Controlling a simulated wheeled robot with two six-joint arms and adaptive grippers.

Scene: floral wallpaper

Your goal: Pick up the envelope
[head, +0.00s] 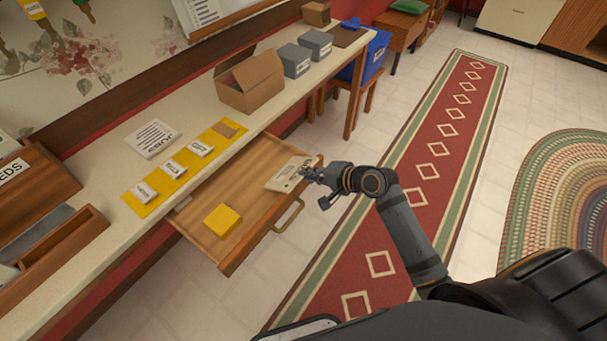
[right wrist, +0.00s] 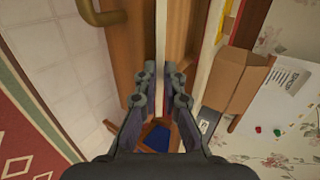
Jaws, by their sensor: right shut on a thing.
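The cream envelope (head: 286,174) is over the far right part of the open wooden drawer (head: 207,245), with some print on its face. My right gripper (head: 311,175) is shut on its right edge. In the right wrist view the envelope (right wrist: 161,35) shows edge-on as a thin pale strip between the fingertips of the right gripper (right wrist: 161,72). I cannot tell how far the envelope is above the drawer floor. My left gripper is not in view.
A yellow block (head: 222,220) lies in the drawer, which has a brass handle (head: 288,215). On the counter are a yellow strip with labelled cards (head: 174,169), a white sign (head: 153,138), an open cardboard box (head: 249,84) and grey boxes (head: 294,59). The red runner (head: 440,150) is clear.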

